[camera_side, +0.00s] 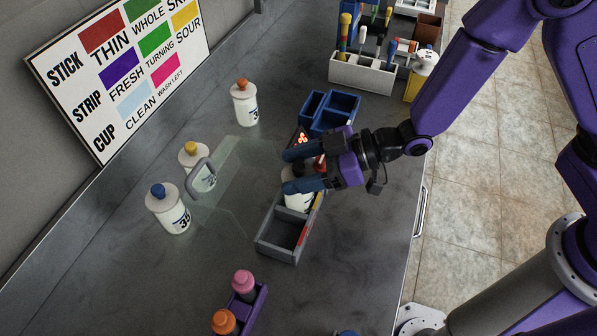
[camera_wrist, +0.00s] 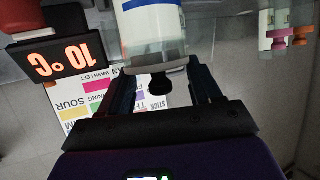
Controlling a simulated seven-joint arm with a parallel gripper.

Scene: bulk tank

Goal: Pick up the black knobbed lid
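The black knobbed lid (camera_wrist: 160,83) is on a white bottle (camera_wrist: 152,32) in the wrist view. My gripper (camera_wrist: 163,72) is open, with one finger on each side of the lid and visible gaps between them. In the side view, my gripper (camera_side: 287,171) reaches in from the right, level, above a grey divided caddy (camera_side: 277,254). The white bottle (camera_side: 297,202) stands upright in the caddy's far part. The lid is mostly hidden behind the near finger there.
A temperature display (camera_wrist: 62,54) is close beside the bottle. A blue divided bin (camera_side: 328,112) lies behind my gripper. A purple rack (camera_side: 243,303) is in front.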

